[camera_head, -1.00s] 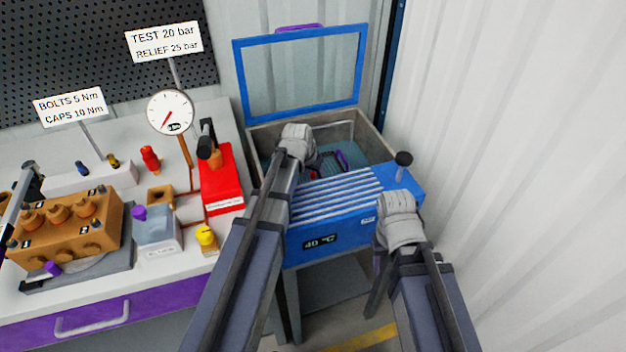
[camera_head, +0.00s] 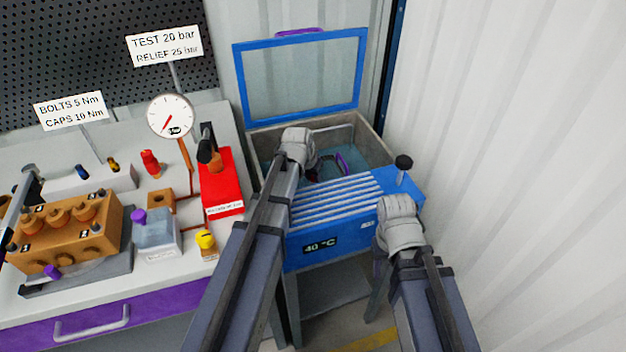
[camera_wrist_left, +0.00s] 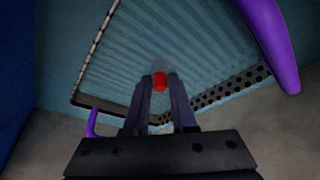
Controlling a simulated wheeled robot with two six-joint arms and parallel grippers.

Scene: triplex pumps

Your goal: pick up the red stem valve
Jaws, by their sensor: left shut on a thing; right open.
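The red stem valve (camera_wrist_left: 160,82) shows as a small red piece between the two dark fingers of my left gripper (camera_wrist_left: 160,88) in the left wrist view. The fingers are shut on it, over a basket with a perforated rim (camera_wrist_left: 225,90). I cannot tell whether the valve touches the basket floor. In the head view my left gripper (camera_head: 308,165) reaches down into the blue tank (camera_head: 345,220), and its wrist hides the valve. My right gripper (camera_head: 398,225) is over the tank's front right side, open; its fingers are mostly hidden.
The tank's framed lid (camera_head: 300,75) stands raised behind. Purple basket handles (camera_wrist_left: 268,40) show close by. A black knob (camera_head: 403,162) rises at the tank's right. The bench at left holds a brown pump block (camera_head: 65,235), a red box (camera_head: 222,180) and another red part (camera_head: 151,162).

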